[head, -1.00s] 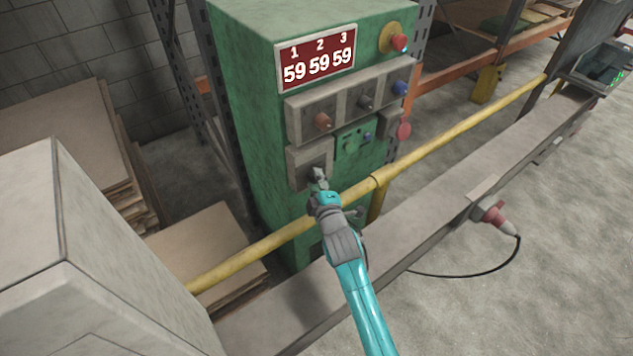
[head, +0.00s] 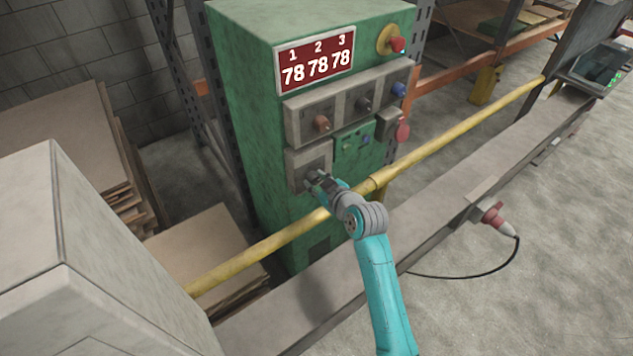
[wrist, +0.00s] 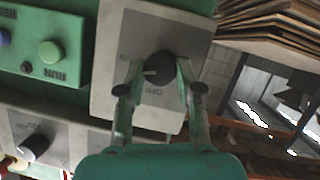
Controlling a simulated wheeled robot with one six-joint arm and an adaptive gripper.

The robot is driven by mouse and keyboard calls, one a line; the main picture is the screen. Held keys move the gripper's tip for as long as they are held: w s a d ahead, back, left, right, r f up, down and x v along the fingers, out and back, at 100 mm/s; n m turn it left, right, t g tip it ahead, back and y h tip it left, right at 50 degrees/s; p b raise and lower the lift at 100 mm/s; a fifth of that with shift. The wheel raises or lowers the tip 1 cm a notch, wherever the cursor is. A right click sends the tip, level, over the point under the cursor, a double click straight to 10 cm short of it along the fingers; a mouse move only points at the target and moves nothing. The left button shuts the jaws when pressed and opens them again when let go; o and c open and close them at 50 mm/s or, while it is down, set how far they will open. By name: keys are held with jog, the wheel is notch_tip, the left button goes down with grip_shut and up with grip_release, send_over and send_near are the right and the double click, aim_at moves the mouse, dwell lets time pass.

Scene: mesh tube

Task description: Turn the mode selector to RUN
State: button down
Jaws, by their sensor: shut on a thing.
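The mode selector is a dark round knob (wrist: 160,70) with a pale pointer line, on a grey plate (wrist: 128,42) with lettering too blurred to read. In the head view the same grey plate (head: 303,160) sits low on the front of the green cabinet. My gripper (head: 313,180) is at the knob there and hides most of it. In the wrist view my gripper (wrist: 158,82) has one finger on each side of the knob and is shut on it. The pointer line points left in that view.
The green cabinet (head: 240,130) carries a red display (head: 315,60) reading 78 78 78. More knobs (head: 321,123) and a red button (head: 397,44) sit above the selector. A yellow rail (head: 440,150) runs in front, close under my arm.

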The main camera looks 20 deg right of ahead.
jog(key=shift+d+f+m+g+y, duration=0.1)
jog(key=shift+m+g+y, duration=0.2)
jog(key=shift+m+y, duration=0.6)
jog(key=shift+m, duration=0.3)
jog(key=c, duration=0.8)
grip_release()
jog(key=shift+o, duration=0.2)
jog(key=v, duration=1.2)
